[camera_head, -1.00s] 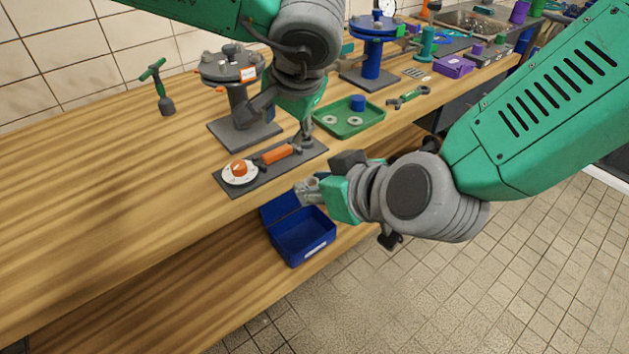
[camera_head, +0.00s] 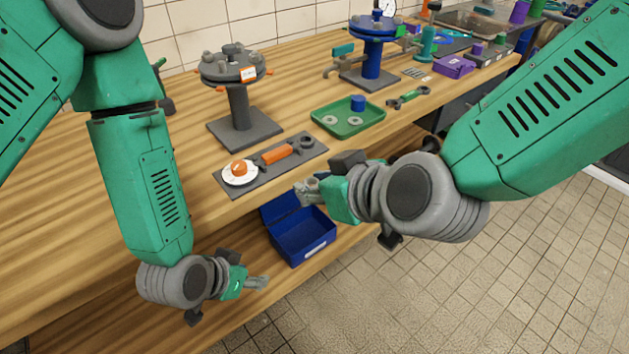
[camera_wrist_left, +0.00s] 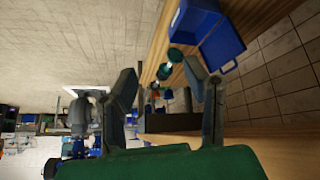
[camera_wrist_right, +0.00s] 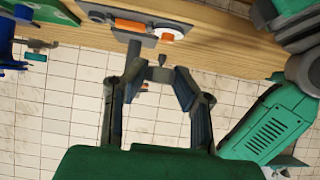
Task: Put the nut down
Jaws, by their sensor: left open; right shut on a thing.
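My right gripper (camera_head: 308,190) hangs in front of the bench edge, above the blue box. In the right wrist view its fingers (camera_wrist_right: 160,76) are closed on a small grey piece (camera_wrist_right: 158,73), seemingly the nut; its shape is hard to make out. My left gripper (camera_head: 258,282) is open and empty, low in front of the bench; its spread fingers also show in the left wrist view (camera_wrist_left: 168,88).
The open blue box (camera_head: 302,238) stands below the bench top. A green tray (camera_head: 348,118) holds two pale rings and a blue cylinder. A grey flange stand (camera_head: 234,75) and blue flange stand (camera_head: 372,50) rise behind. The bench's left part is clear.

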